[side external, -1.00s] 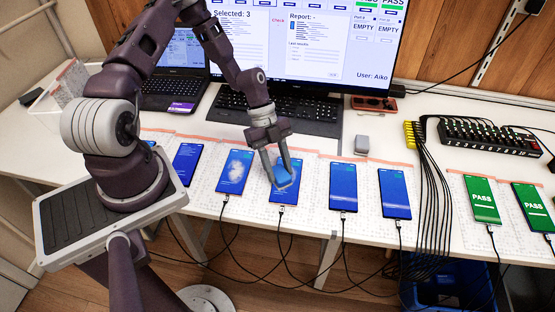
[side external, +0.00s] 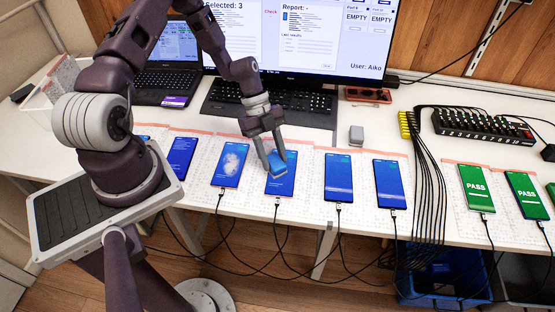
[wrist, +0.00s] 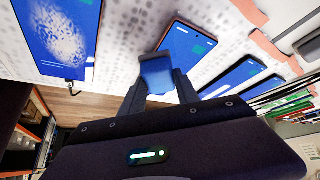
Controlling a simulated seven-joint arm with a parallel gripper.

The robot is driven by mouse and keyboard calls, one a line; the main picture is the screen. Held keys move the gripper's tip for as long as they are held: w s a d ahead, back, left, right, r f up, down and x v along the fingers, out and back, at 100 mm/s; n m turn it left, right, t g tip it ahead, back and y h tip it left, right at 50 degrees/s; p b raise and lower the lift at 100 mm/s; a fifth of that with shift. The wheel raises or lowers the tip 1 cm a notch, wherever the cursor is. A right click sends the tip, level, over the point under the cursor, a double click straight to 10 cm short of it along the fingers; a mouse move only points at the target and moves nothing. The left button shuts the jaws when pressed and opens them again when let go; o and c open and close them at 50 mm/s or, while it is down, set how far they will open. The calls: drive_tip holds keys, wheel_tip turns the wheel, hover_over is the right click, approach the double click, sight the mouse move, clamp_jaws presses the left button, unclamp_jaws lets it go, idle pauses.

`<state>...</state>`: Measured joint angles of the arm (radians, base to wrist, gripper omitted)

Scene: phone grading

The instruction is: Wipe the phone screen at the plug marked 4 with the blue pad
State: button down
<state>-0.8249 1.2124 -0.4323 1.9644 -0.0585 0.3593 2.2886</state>
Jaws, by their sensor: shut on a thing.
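My gripper (side external: 274,156) is shut on the blue pad (side external: 277,164), which also shows between the fingers in the wrist view (wrist: 157,76). The pad is over the upper left part of a blue-screened phone (side external: 284,187); I cannot tell whether it touches the glass. In the wrist view the pad and fingers hide part of this phone (wrist: 184,45). The phone just left of it (side external: 231,165) has a large pale smudge on its screen, clear in the wrist view (wrist: 68,38). The plug numbers are not legible, so I cannot tell which plug is 4.
A keyboard (side external: 270,100) and small grey block (side external: 356,135) are behind.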

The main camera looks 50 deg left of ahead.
drive_tip(key=shift+w+d, duration=0.6)
drive_tip(key=shift+w, duration=0.2)
drive_tip(key=shift+w+d, duration=0.6)
drive_tip(key=shift+w, duration=0.2)
drive_tip(key=shift+s+a, duration=1.3)
drive_tip(key=shift+s, duration=0.15)
drive_tip(key=shift+r, duration=4.15)
